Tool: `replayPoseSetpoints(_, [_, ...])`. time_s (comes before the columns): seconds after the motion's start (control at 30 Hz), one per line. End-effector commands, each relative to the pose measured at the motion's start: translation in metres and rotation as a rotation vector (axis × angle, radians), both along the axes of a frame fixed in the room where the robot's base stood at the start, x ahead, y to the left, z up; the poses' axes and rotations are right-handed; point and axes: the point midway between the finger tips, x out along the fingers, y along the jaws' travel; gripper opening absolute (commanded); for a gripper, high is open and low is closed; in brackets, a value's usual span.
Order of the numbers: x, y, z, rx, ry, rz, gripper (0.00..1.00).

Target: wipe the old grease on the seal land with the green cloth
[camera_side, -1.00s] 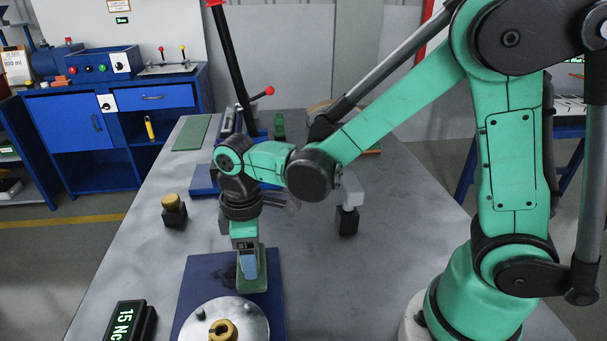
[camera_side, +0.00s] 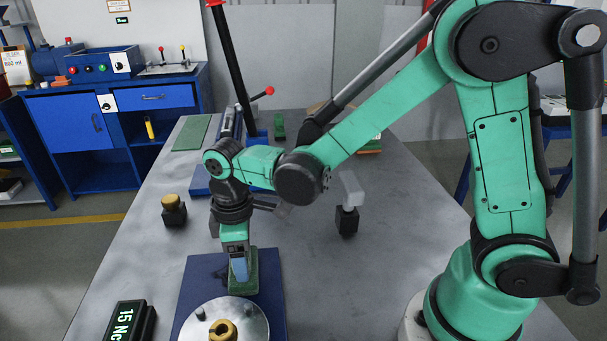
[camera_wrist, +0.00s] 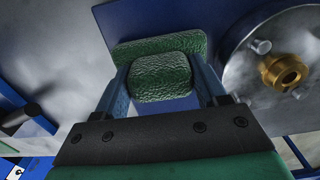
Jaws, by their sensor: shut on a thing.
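My gripper (camera_side: 239,268) points down over the blue base plate (camera_side: 190,300). It is shut on the green cloth (camera_side: 249,281), a thick folded pad. In the wrist view the cloth (camera_wrist: 160,76) sits between the two blue-grey fingers, and a wider green part shows beyond them. The cloth is low at the plate, behind the round metal disc (camera_side: 254,327); I cannot tell whether it is pressed down. A dark smear (camera_side: 219,272) lies on the plate left of the cloth. The disc carries a brass nut (camera_side: 222,330), also in the wrist view (camera_wrist: 284,71).
The right of the table is clear.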

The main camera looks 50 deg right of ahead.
Motion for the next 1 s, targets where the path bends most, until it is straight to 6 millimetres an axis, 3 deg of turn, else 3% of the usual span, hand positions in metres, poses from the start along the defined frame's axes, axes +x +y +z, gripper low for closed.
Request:
replayPoseSetpoints(0.47, [0.013,0.014,-0.003,0.0,0.0,0.0,0.08])
replayPoseSetpoints(1.0, [-0.002,-0.002,-0.002,0.0,0.0,-0.001,0.08])
